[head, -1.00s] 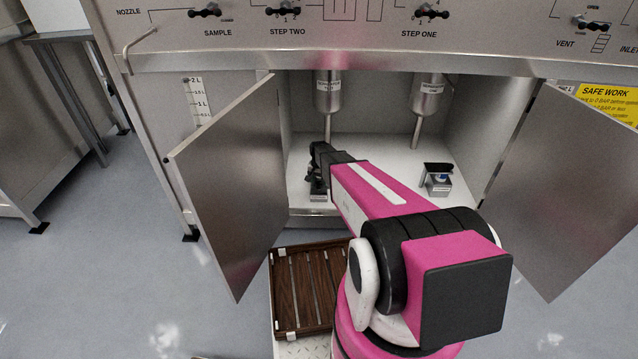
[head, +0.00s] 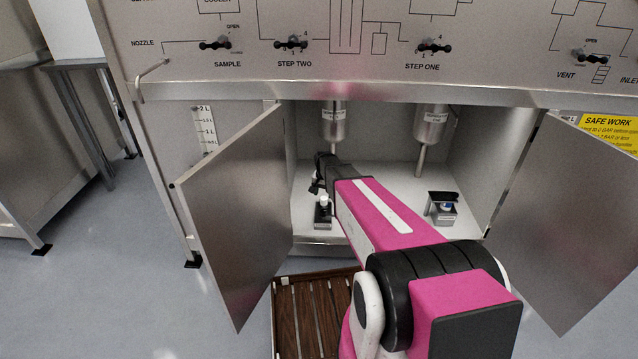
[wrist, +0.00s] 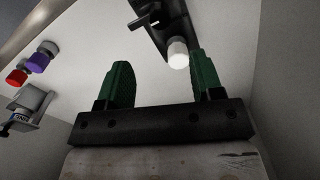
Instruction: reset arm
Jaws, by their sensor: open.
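My gripper (head: 317,183) is inside the open cabinet, at the end of my pink and black arm, and is partly hidden by its own dark wrist. In the wrist view its two green fingers (wrist: 160,65) are apart with nothing held between them. A white-capped piece (head: 323,201) stands on a small dark stand (head: 322,219) on the cabinet floor, just below my gripper. The white cap also shows in the wrist view (wrist: 178,53), beyond the fingers and nearer the right one.
Open cabinet doors flank my arm, left (head: 235,215) and right (head: 565,220). Two metal vessels (head: 334,124) (head: 430,127) hang above. A small stand with a blue top (head: 444,208) sits right. A brown slatted tray (head: 280,315) lies below. Red (wrist: 16,77) and purple (wrist: 38,62) caps show.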

